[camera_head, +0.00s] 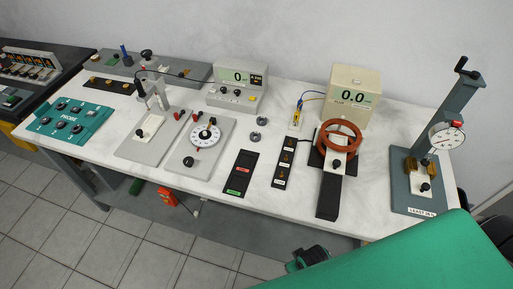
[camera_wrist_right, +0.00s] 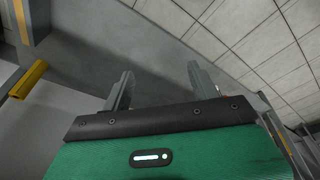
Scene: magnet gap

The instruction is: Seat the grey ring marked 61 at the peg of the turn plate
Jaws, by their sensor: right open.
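Two small grey rings lie on the white bench near its middle, one at the back (camera_head: 262,121) and one in front of it (camera_head: 255,136). Their markings are too small to read, so I cannot tell which is 61. The turn plate (camera_head: 206,135) is a white round dial on a grey base, left of the rings, with dark knobs on and near it. I cannot clearly tell its peg. My right gripper (camera_wrist_right: 162,88) is open and empty in the right wrist view, away from the rings, with floor behind it. My left gripper is in neither view.
A grey meter (camera_head: 238,88) stands behind the rings. A black strip (camera_head: 240,172) lies in front of them. A copper coil (camera_head: 340,135) and a dial stand (camera_head: 447,136) are to the right. A teal probe panel (camera_head: 68,121) is at the left.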

